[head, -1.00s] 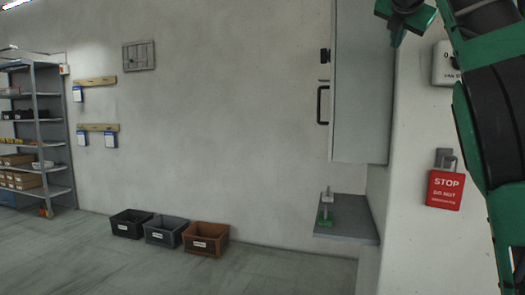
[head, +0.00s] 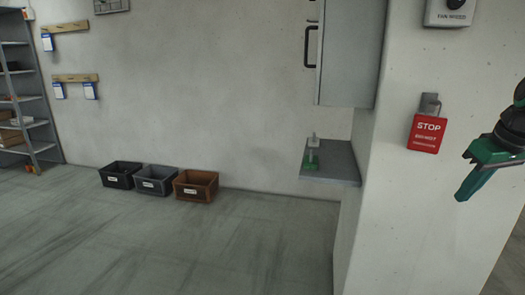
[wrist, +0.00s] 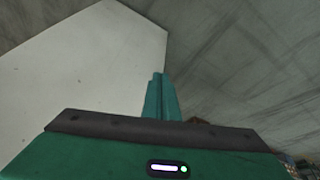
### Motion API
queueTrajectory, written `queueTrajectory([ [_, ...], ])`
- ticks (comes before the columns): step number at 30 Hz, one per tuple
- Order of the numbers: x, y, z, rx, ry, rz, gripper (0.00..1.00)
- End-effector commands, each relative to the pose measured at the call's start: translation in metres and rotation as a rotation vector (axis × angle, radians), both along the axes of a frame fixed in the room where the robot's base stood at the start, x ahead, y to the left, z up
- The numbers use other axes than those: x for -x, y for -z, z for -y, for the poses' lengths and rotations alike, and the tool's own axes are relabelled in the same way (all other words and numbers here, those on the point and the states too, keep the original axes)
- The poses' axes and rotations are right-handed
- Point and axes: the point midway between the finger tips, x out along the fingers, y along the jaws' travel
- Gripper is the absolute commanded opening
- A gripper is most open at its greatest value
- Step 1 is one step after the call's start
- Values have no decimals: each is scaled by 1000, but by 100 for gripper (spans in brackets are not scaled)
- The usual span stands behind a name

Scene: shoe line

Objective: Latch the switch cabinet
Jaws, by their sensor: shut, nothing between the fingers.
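The switch cabinet (head: 349,55) is a grey box at the top of the head view, seen edge-on on the wall's corner, its upper part cut off. A black handle (head: 309,47) sticks out on its left side. I cannot tell whether its latch is engaged. My gripper (head: 466,190) is at the right edge of the head view, to the right of the cabinet and lower, apart from it. In the wrist view its green fingers (wrist: 160,97) are together with nothing between them.
A grey shelf (head: 345,164) below the cabinet bears a green-based item (head: 312,153). A red STOP tag (head: 427,133) hangs on the white pillar (head: 395,215). A switch box (head: 449,12) is above it. Three bins (head: 196,186) stand by the wall. The floor in front is clear.

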Motion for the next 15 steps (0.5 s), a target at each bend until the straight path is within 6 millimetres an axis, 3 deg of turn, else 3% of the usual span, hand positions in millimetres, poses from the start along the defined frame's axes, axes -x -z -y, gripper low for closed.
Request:
queueTrajectory([
  [3,59,45,-33,-89,177,-100,0],
  [9,147,105,-78,-142,459,-256,0],
  [14,191,132,-95,-136,603,-327,0],
  [15,197,136,-97,-134,621,-336,5],
])
